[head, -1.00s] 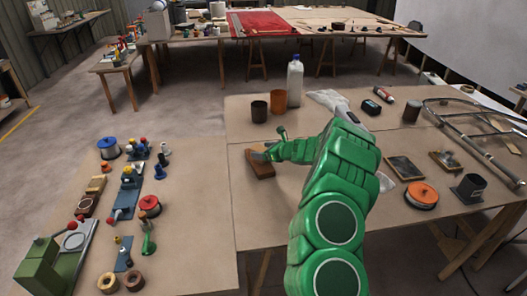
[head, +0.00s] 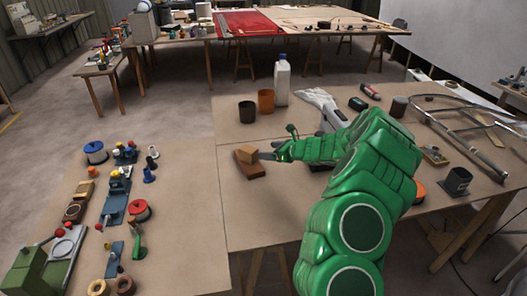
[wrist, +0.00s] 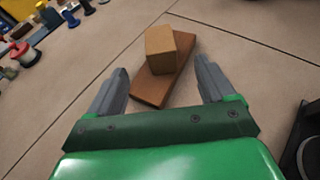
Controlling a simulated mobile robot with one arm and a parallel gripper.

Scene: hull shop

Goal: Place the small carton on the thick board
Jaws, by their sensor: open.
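The small carton (head: 247,153) is a light brown box. In the wrist view the carton (wrist: 160,48) rests on the thick board (wrist: 156,90), a reddish-brown block lying on the tabletop. The board (head: 250,171) also shows in the head view, partly covered by the carton. My gripper (wrist: 157,85) is open, its two grey fingers spread wide apart with nothing between their tips but the view of the board and carton beyond. In the head view my gripper (head: 270,155) is just right of the carton, partly hidden by my green arm.
A dark cup (head: 247,112), an orange cup (head: 266,101) and a white bottle (head: 282,80) stand behind the board. A metal frame (head: 465,130) lies at the right. Several tools and spools fill the left table. Bare tabletop lies in front of the board.

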